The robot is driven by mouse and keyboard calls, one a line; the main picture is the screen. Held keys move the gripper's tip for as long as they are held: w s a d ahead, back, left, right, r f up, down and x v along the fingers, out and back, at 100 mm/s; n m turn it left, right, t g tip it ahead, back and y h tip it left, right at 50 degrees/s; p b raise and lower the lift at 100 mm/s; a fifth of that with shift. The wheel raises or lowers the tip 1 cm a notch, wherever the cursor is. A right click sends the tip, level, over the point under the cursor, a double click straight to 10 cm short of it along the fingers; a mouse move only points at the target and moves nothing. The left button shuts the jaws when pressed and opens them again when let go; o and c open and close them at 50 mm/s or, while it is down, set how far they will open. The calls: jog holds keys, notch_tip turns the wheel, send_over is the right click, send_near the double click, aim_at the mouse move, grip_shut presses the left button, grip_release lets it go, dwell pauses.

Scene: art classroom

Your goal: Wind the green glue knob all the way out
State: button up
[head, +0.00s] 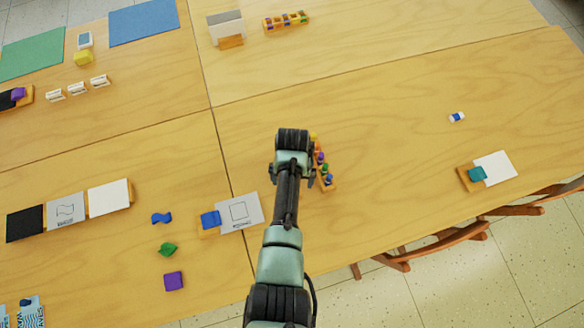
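A narrow wooden rack (329,185) stands on the table just right of my arm, its left side partly hidden by the arm. Several small coloured tops show along it, among them a yellow one at the far end (313,136), a purple one (319,157) and a blue one near the front (329,178). My arm reaches up over the table and ends beside the rack's far end.
A second rack with coloured pieces (287,22) stands at the back. A blue block (210,219), blue wavy piece (162,218), green piece (167,249) and purple block (173,281) lie left. A teal block (477,174) sits right. Chairs (440,240) line the front edge; the table's right middle is mostly clear.

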jog(key=n, duration=1.1)
jog(key=shift+n+p, duration=0.3)
jog(key=c, duration=1.4)
jog(key=shift+c, duration=0.2)
